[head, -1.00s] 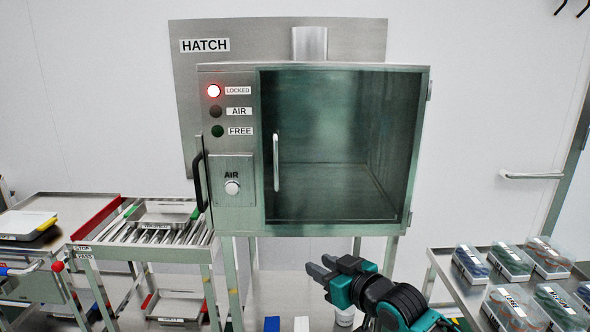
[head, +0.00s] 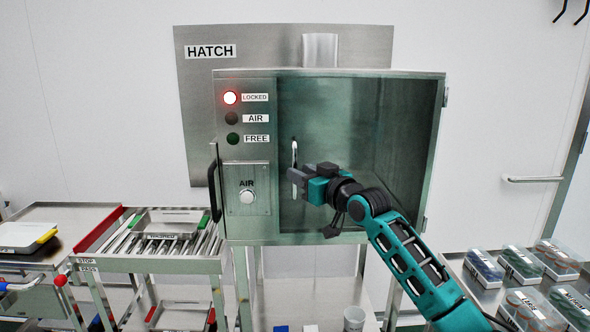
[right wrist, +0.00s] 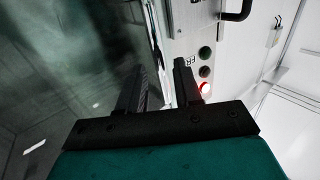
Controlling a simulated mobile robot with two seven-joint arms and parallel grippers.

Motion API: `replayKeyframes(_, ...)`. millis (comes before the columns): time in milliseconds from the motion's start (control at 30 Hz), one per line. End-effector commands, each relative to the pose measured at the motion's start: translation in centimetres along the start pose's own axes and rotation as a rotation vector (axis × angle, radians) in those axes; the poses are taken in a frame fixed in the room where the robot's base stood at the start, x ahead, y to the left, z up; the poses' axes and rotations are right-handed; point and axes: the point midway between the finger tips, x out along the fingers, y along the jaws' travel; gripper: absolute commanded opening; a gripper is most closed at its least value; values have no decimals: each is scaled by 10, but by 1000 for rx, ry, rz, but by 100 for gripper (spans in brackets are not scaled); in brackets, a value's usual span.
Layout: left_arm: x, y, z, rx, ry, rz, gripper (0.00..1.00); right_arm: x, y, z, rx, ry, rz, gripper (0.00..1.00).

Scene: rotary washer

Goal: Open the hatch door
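The hatch door (head: 345,115) is a dark glass pane in a steel frame and is closed. Its upright silver handle (head: 294,154) is at the pane's left side. My right gripper (head: 294,180) is at the lower part of the handle, its fingers pointing left and partly covering it. The right wrist view shows its two fingers (right wrist: 160,88) apart. A pale strip, seemingly the handle, shows just beyond the gap between them; I cannot tell whether they touch it. My left gripper is not in view.
The red LOCKED lamp (head: 230,98) is lit; the AIR lamp (head: 231,118) and FREE lamp (head: 233,139) are dark. The AIR knob (head: 247,196) is left of the door. A roller table (head: 127,246) stands left, and a table with several clear boxes (head: 527,263) right.

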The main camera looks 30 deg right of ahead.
Motion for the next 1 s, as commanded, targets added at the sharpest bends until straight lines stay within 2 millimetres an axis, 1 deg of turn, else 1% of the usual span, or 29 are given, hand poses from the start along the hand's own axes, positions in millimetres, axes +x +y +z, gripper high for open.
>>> replayKeyframes(33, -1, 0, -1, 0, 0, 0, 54, 8, 0, -2, 2, 1, 0, 34)
replayKeyframes(100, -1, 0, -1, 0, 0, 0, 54, 16, 0, -1, 2, 0, 0, 34)
replayKeyframes(233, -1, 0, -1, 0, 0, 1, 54, 28, 0, 0, 2, 1, 0, 34)
replayKeyframes(400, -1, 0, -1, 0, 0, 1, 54, 33, 0, 0, -1, 0, 0, 34)
replayKeyframes(667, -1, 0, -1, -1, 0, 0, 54, 34, 0, 0, -1, 0, 0, 33)
replayKeyframes(1000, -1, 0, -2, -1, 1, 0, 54, 33, 0, 0, -1, -1, 0, 1)
